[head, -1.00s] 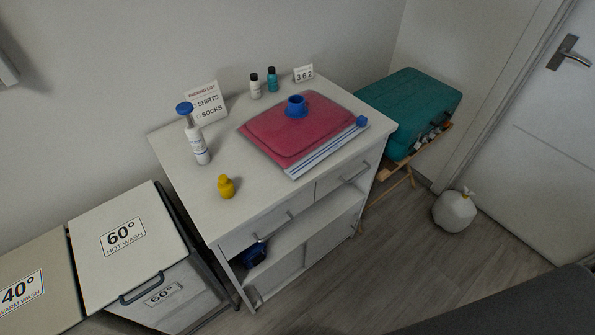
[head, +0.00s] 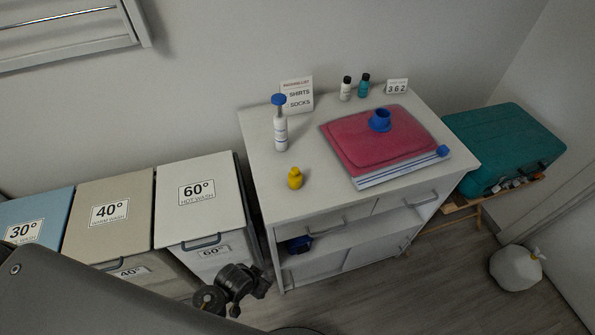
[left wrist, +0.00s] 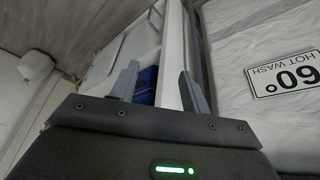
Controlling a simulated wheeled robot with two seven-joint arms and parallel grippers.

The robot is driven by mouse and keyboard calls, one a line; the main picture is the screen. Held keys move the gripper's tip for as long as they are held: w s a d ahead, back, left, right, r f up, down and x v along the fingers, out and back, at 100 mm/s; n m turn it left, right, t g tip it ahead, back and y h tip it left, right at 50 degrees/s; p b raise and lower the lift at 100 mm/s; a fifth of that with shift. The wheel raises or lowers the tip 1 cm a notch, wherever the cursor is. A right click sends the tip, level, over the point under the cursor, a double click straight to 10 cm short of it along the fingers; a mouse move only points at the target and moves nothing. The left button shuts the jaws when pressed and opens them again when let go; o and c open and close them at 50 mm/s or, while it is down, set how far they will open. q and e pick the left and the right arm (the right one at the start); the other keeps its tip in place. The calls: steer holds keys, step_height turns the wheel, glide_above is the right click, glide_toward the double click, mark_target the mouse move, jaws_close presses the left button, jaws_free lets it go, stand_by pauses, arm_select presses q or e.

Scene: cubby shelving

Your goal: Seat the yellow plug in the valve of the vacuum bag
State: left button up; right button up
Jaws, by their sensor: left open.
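The yellow plug (head: 295,178) stands on the white cabinet top near its front left. The pink vacuum bag (head: 358,146) lies flat on the same top, to the right of the plug. Its blue round valve (head: 380,120) stands up at the bag's far side, apart from the plug. A blue slider (head: 442,151) sits at the right end of the bag's striped edge. In the left wrist view my left gripper (left wrist: 158,68) is open, with nothing between its fingers; the cabinet front and a hamper lie beyond it. My right gripper is not in view.
A white pump bottle (head: 281,130) with a blue top stands behind the plug, before a packing list card (head: 297,94). Two small bottles and a number card stand at the back. Lidded hampers (head: 198,198) stand left of the cabinet, a teal suitcase (head: 503,145) right.

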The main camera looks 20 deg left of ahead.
arm_select(q)
step_height(320, 180, up, 26)
steer(key=w+d+t+p, duration=0.2)
steer(key=w+p, duration=0.1)
steer(key=w+d+r+m+t+h, duration=0.25)
steer(key=w+d+r+m, duration=0.2)
steer(key=d, duration=0.35)
steer(key=w+d+r+m+t+h, duration=0.1)
steer(key=w+d+r+m+h, duration=0.35)
steer(key=d, duration=0.25)
steer(key=d+r+m+g+h, duration=0.25)
steer(key=d+r+m, duration=0.2)
steer(key=d, duration=0.55)
step_height(320, 180, up, 3)
steer(key=m+g+y, duration=0.7)
steer(key=m+y, duration=0.3)
steer(key=y, duration=0.1)
glide_above(295, 169)
step_height(295, 169, down, 6)
steer(key=shift+a+r, duration=0.1)
steer(key=shift+a, duration=0.05)
steer(key=shift+s+f+p, duration=0.1)
steer(key=shift+f+p, duration=0.35)
steer(key=shift+p, duration=0.05)
steer(key=f, duration=0.4)
steer(key=shift+d+f+p, duration=0.2)
steer(key=shift+p, duration=0.2)
